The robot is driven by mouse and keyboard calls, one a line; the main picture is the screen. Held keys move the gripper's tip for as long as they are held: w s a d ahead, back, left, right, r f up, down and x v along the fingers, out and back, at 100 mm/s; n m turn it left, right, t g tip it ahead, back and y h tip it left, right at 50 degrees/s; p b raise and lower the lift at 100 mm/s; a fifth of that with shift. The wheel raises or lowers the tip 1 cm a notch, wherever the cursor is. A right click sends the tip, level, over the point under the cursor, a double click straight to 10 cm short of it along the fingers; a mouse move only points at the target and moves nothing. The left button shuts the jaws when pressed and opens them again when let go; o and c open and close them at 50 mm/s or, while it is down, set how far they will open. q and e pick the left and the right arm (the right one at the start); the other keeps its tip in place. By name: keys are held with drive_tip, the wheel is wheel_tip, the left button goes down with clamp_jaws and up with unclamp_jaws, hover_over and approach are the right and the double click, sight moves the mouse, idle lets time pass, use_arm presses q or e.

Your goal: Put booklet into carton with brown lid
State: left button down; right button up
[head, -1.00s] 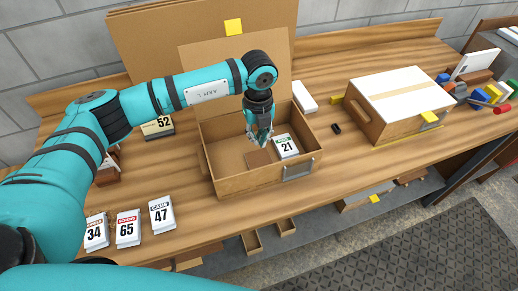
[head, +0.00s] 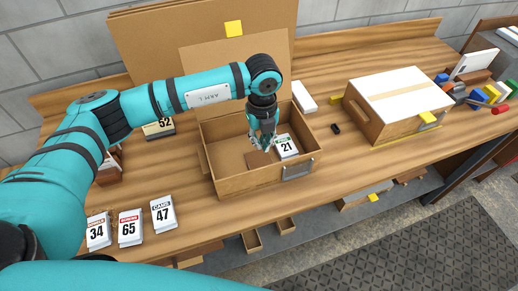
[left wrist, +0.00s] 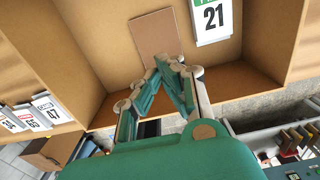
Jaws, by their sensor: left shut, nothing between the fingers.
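An open cardboard carton (head: 237,187) stands mid-table, with a brown flap or lid (head: 215,75) upright behind it. A flat brown piece (head: 257,159), perhaps the booklet, lies on its floor; it also shows in the left wrist view (left wrist: 155,35). Beside it lies a white pad marked 21 (head: 286,147), also in the left wrist view (left wrist: 213,17). My left gripper (head: 264,148) is over the carton's inside, shut and empty. In the left wrist view its fingertips (left wrist: 167,62) meet near the brown piece's lower edge; contact cannot be told. My right gripper is not in view.
A closed carton with a white top (head: 405,88) stands to the right. Pads marked 34 (head: 98,232), 65 (head: 130,229) and 47 (head: 163,215) lie at the front left. A pad marked 52 (head: 158,127) is behind my left arm. Coloured blocks (head: 487,95) lie far right.

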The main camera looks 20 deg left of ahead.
use_arm(q)
wheel_tip(320, 180, up, 7)
drive_tip(key=p, duration=0.3)
drive_tip(key=shift+f, duration=0.1)
idle(0.5)
